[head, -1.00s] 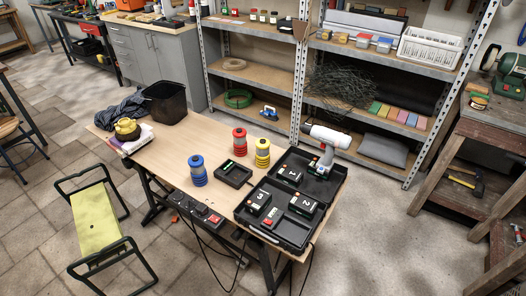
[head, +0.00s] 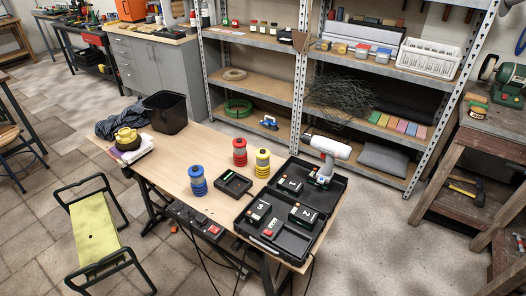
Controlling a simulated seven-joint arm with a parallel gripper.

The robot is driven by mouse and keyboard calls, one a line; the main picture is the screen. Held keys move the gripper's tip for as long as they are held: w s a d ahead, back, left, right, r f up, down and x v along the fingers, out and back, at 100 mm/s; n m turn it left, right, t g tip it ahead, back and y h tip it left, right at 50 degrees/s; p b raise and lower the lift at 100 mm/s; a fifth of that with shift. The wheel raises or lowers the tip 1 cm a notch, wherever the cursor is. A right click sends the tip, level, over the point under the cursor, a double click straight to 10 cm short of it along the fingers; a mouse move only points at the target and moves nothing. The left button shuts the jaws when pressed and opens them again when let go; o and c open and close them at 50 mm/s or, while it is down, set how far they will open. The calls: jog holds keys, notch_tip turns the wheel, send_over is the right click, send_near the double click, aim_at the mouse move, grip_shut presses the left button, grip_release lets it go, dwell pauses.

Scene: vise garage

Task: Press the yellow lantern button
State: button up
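Three ribbed cylindrical objects, which look like the lanterns, stand upright on the wooden table (head: 190,150) in the head view. The yellow lantern (head: 262,163) is the rightmost, beside the open black case. The red lantern (head: 239,152) stands just left of it, and the blue lantern (head: 198,181) is nearer the front edge. All have dark bands. The button on the yellow lantern is too small to make out. My gripper is not in view.
The black case (head: 258,250) holds numbered battery packs and a white drill (head: 331,147). A black charger (head: 233,183) sits before the yellow lantern. Metal shelves rise behind the table.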

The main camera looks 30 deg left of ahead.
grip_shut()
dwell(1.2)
